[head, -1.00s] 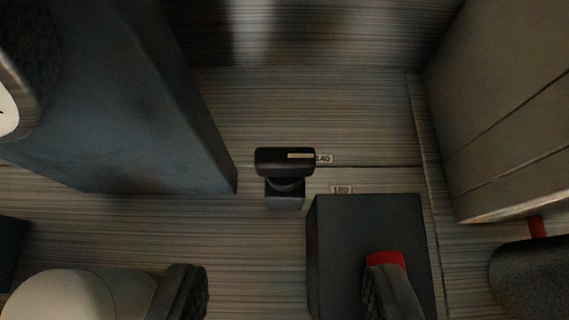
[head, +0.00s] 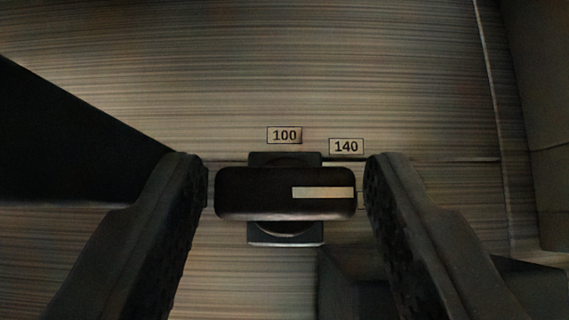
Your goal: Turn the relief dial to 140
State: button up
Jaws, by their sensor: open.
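The relief dial (head: 250,195) is a black bar-shaped knob on a square dark base, in the middle of the head view. A pale pointer stripe (head: 323,193) on its right half points right. The label 100 (head: 285,135) sits above the dial and the label 140 (head: 346,147) sits above and to its right. My gripper (head: 285,185) is open, with one finger on each side of the knob. Narrow gaps show between the fingers and the knob's ends. The lower right of the dial's surroundings, where another label may lie, is hidden.
A dark box (head: 345,285) stands just below right of the dial, partly behind my right finger. A dark panel (head: 60,150) rises at the left. A pale wall or cabinet (head: 540,120) is at the right edge. The striped panel above the dial is clear.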

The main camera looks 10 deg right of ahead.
jog(key=c, duration=0.7)
jog(key=shift+d+r+p, duration=0.1)
jog(key=shift+p, duration=0.85)
jog(key=n+y+p, duration=0.2)
jog(key=p, duration=0.3)
jog(key=shift+d+p, duration=0.1)
jog(key=shift+p, duration=0.3)
jog(key=shift+n+p, duration=0.5)
jog(key=shift+p, duration=0.15)
jog(key=shift+f, duration=0.2)
jog(key=o, duration=0.7)
